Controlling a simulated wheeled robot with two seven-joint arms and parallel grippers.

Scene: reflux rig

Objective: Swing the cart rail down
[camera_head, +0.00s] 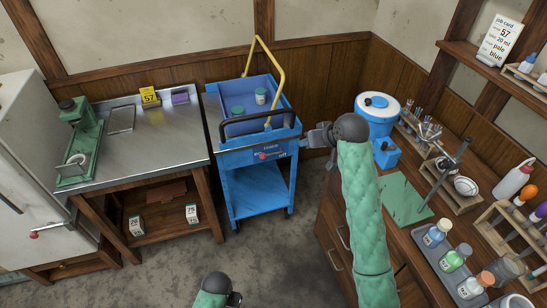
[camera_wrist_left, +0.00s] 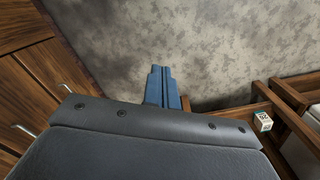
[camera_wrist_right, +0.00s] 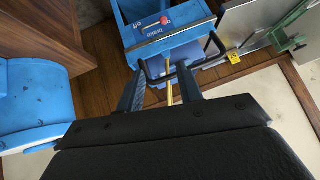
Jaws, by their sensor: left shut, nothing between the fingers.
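The blue cart (camera_head: 258,190) stands between the metal bench and the wooden counter. Its yellow rail (camera_head: 283,78) stands raised above the tray; a black bar (camera_head: 222,132) runs along the tray's near side. My right gripper (camera_head: 307,140) is just right of the cart's front panel. In the right wrist view its fingers (camera_wrist_right: 160,90) are apart; part of the yellow rail (camera_wrist_right: 170,92) shows between them, but I cannot tell contact. My left gripper (camera_wrist_left: 164,88) is shut and empty over bare floor, low in the head view (camera_head: 235,299).
The cart's front panel carries a red brake knob (camera_head: 263,156), and jars (camera_head: 260,96) stand in its tray. The metal bench (camera_head: 140,150) is at left. A blue-and-white drum (camera_head: 377,108) stands on the counter (camera_head: 440,235) at right. The floor before the cart is clear.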

